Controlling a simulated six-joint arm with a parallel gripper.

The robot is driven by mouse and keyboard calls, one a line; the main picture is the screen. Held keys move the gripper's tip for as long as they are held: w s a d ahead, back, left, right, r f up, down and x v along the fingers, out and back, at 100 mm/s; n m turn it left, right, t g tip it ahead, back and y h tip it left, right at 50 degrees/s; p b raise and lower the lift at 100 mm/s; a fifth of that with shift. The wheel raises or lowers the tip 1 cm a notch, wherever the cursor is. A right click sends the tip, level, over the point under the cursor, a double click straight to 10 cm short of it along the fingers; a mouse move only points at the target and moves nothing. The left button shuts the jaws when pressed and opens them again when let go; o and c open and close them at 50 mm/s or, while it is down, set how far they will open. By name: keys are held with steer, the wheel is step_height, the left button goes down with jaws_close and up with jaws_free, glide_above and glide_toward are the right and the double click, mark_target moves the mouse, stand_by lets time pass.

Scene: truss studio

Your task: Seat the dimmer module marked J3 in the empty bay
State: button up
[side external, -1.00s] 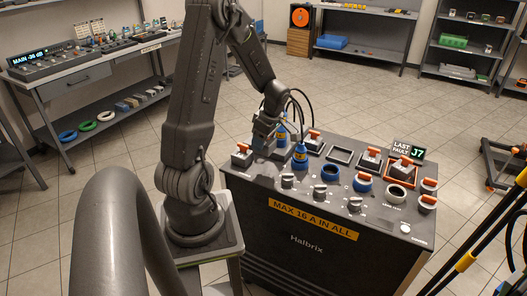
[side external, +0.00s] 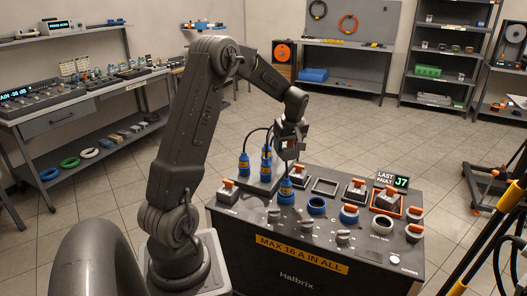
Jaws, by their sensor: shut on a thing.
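My gripper (side external: 291,142) is shut on a small grey module with a reddish part (side external: 291,153), held above the rear of the dark Halbrix console (side external: 300,266). It is small and partly covered by the fingers, and I cannot read a J3 mark on it. The empty bay (side external: 325,187) is a pale-edged square opening in the console top, to the right of and below my gripper in the picture. The held module is apart from the bay.
Blue plugs with cables (side external: 244,166) stand left of my gripper. Orange-handled modules (side external: 356,189) sit beside the bay, one in an orange frame (side external: 386,203). A blue ring socket (side external: 316,206) lies in front. A sign (side external: 391,183) reads LAST FAULT J7.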

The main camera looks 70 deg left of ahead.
steer(key=w+d+m+t+h, duration=0.1)
steer(key=w+d+m+t, duration=0.15)
steer(key=w+m, duration=1.05)
steer(key=shift+w+d+f+n, duration=0.1)
steer(key=shift+w+f+n, duration=0.35)
steer(key=shift+f, duration=1.8)
steer(key=shift+w+f+n, duration=0.3)
steer(key=shift+f+n, duration=0.4)
steer(key=shift+f, duration=1.55)
steer(key=shift+w+d+f+n, duration=0.1)
steer(key=shift+w+f+n, duration=0.35)
steer(key=shift+f, duration=1.8)
steer(key=shift+s+f, duration=0.1)
steer(key=shift+f, duration=0.8)
steer(key=o, duration=1.3)
step_height(320, 180, up, 9)
